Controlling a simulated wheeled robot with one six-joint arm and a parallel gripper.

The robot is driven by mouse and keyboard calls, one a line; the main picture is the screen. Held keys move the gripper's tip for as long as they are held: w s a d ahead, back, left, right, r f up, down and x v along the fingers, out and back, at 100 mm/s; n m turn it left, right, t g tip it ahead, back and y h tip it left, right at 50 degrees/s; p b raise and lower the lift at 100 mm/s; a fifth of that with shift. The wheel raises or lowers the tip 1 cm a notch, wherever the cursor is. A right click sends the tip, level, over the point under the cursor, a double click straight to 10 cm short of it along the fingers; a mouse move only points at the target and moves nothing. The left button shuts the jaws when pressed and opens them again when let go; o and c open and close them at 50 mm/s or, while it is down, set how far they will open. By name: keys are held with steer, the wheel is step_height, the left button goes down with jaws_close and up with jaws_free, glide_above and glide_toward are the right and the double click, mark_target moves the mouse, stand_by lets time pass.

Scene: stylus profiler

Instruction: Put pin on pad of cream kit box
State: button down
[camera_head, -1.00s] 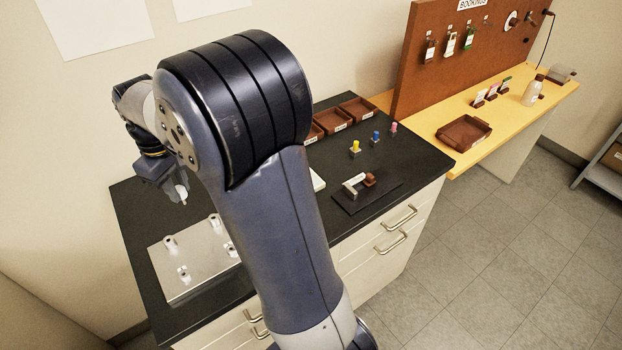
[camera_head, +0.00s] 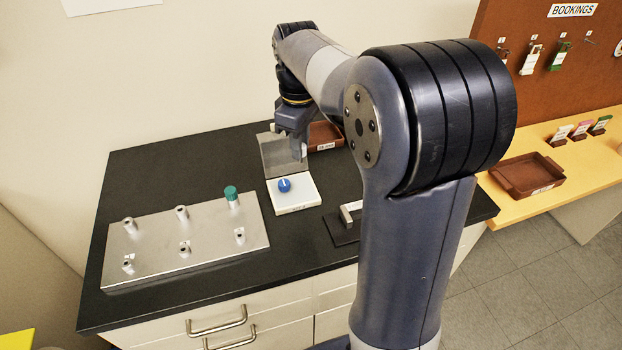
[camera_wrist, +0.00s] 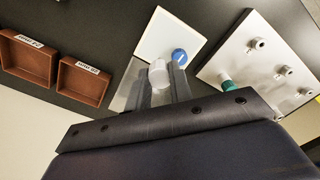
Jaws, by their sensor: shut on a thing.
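My gripper (camera_head: 297,150) hangs over the back of the dark bench, shut on a small white pin. The wrist view shows the pin's round pale end (camera_wrist: 158,72) between the fingers. A flat cream-white box (camera_head: 295,206) with a front label lies just below and in front of the gripper. A grey upright plate (camera_head: 278,157), perhaps its lid, stands at its rear edge. A blue round-topped piece (camera_head: 284,185) sits on the box; it also shows in the wrist view (camera_wrist: 180,57). The pin appears apart from the box.
A metal plate (camera_head: 200,252) with several short posts lies left of the box; one post bears a green cap (camera_head: 231,193). Brown trays (camera_wrist: 83,82) stand behind. A dark fixture (camera_head: 345,228) is to the right, partly hidden by my arm.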

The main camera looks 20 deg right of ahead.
mark_target(300, 162)
step_height(300, 162, down, 8)
steer(key=shift+r, duration=0.1)
stand_by(0.4)
steer(key=c, duration=1.3)
jaws_free()
steer(key=shift+f, duration=0.2)
steer(key=shift+r, duration=0.1)
step_height(300, 162, up, 12)
steer(key=shift+r+p, duration=0.1)
steer(key=shift+p, duration=0.2)
